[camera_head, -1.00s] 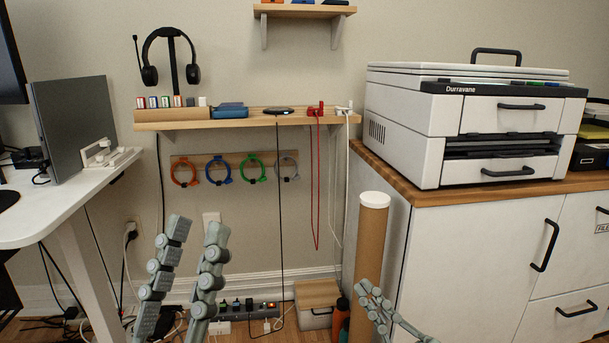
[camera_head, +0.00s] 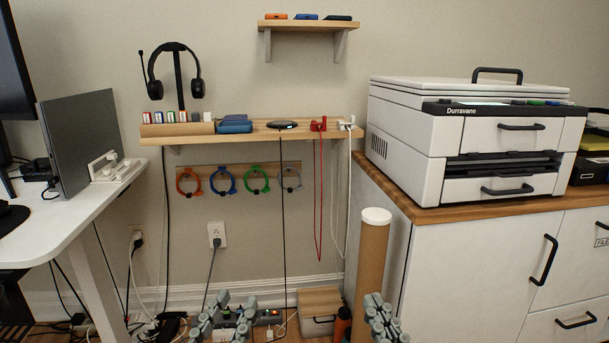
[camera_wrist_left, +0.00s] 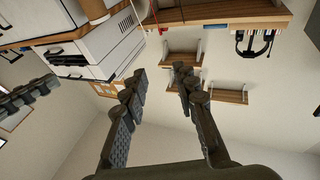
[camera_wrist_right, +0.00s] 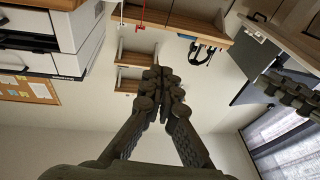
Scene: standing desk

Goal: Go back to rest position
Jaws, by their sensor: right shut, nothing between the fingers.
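My left gripper (camera_head: 224,318) is low in the head view, in front of the power strip. Its two grey fingers stand apart with nothing between them, as the left wrist view (camera_wrist_left: 160,86) also shows. My right gripper (camera_head: 382,318) is at the bottom of the head view, in front of the cardboard tube. In the right wrist view (camera_wrist_right: 162,84) its fingers meet at the tips and hold nothing. Both grippers point upward in the head view, clear of the shelf and cabinet. My arms behind them are mostly out of the head view.
A white desk (camera_head: 88,212) stands at left, and a white cabinet (camera_head: 470,260) with a printer (camera_head: 470,140) at right. A tall cardboard tube (camera_head: 370,265) stands beside the cabinet. A shelf (camera_head: 262,132) and ring hooks hang on the wall. A power strip (camera_head: 268,317) and cables lie low.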

